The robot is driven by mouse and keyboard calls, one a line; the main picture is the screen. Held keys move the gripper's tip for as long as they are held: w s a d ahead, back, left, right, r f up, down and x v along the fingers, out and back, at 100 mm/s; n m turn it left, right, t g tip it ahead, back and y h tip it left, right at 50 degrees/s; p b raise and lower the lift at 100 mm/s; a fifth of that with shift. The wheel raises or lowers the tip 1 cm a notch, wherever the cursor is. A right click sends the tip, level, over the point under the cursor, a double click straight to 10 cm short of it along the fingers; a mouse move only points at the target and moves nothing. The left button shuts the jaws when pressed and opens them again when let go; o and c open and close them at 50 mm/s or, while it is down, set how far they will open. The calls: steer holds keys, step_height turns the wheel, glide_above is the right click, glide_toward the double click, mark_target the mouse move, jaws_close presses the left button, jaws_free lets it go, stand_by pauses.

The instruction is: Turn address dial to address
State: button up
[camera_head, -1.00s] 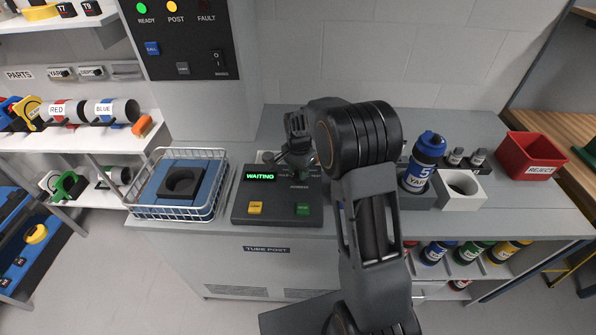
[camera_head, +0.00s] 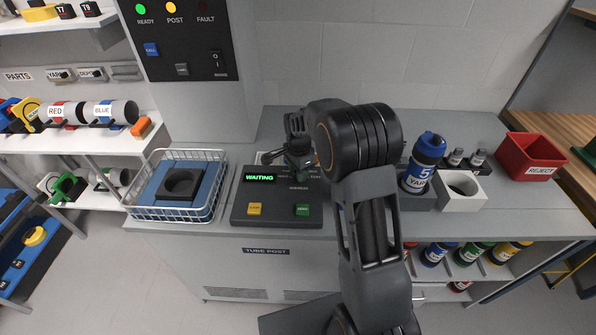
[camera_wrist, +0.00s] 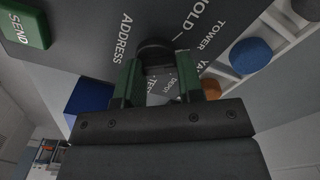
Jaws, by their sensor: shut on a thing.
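The address dial (camera_wrist: 155,50) is a dark round knob on the grey control panel (camera_head: 285,218), seen in the wrist view beside the printed word ADDRESS. Labels HOLD, TOWER, YARD, DEPOT and TEST stand around it, some partly covered. My gripper (camera_wrist: 163,85) has its green-edged fingers shut on the dial. I cannot tell which label the dial points at. In the head view my gripper and arm hide the dial. The panel's display (camera_head: 259,178) reads WAITING, with a yellow button (camera_head: 254,209) and a green SEND button (camera_wrist: 25,25) below it.
A white wire basket (camera_head: 178,212) with a blue and dark insert stands left of the panel. A blue-capped carrier (camera_head: 422,163) marked YARD and a white block (camera_head: 460,192) stand to the right. A red REJECT bin (camera_head: 532,158) is at the far right.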

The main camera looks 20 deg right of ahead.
steer(key=shift+w+r, duration=0.1)
steer(key=o, duration=0.9)
step_height(320, 180, up, 14)
steer(key=shift+f, duration=0.1)
stand_by(0.5)
